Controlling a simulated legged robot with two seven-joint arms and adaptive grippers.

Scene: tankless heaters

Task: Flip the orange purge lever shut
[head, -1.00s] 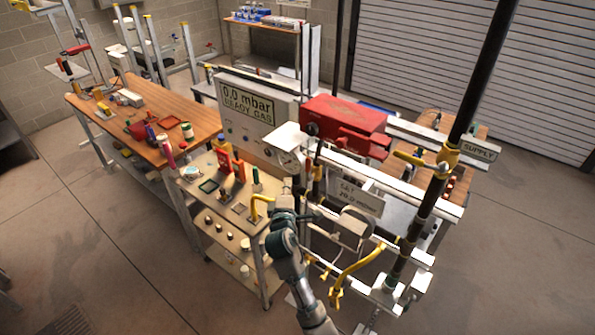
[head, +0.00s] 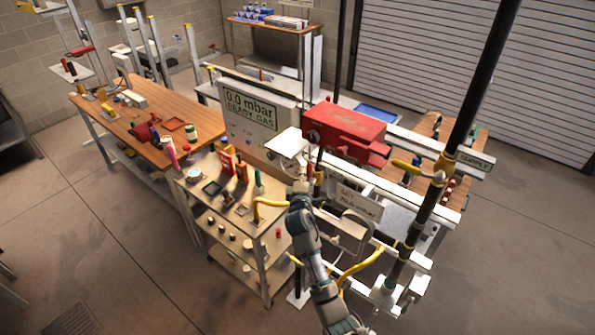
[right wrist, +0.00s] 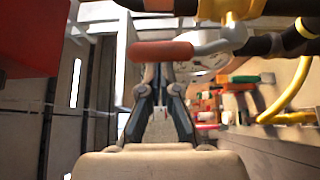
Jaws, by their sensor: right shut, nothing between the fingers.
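The orange purge lever (right wrist: 160,51) shows in the right wrist view as a rounded orange-red handle on a grey stem. The stem runs right to a fitting on a dark pipe (right wrist: 272,45). The handle lies sideways across the picture, just beyond my right gripper's fingertips (right wrist: 158,84). I cannot tell whether they touch it. In the head view my right gripper (head: 302,187) is at the pipework below the white plate, and the lever is too small and covered to make out clearly. The right fingers are shut with nothing between them. My left gripper is not in view.
A red box (head: 346,130) stands just behind the pipework. A grey gauge panel (head: 258,118) reads 0.0 mbar. A yellow hose (head: 360,265) and a tall black pipe (head: 450,155) are on the right. A cluttered small bench (head: 215,205) stands left of my right arm.

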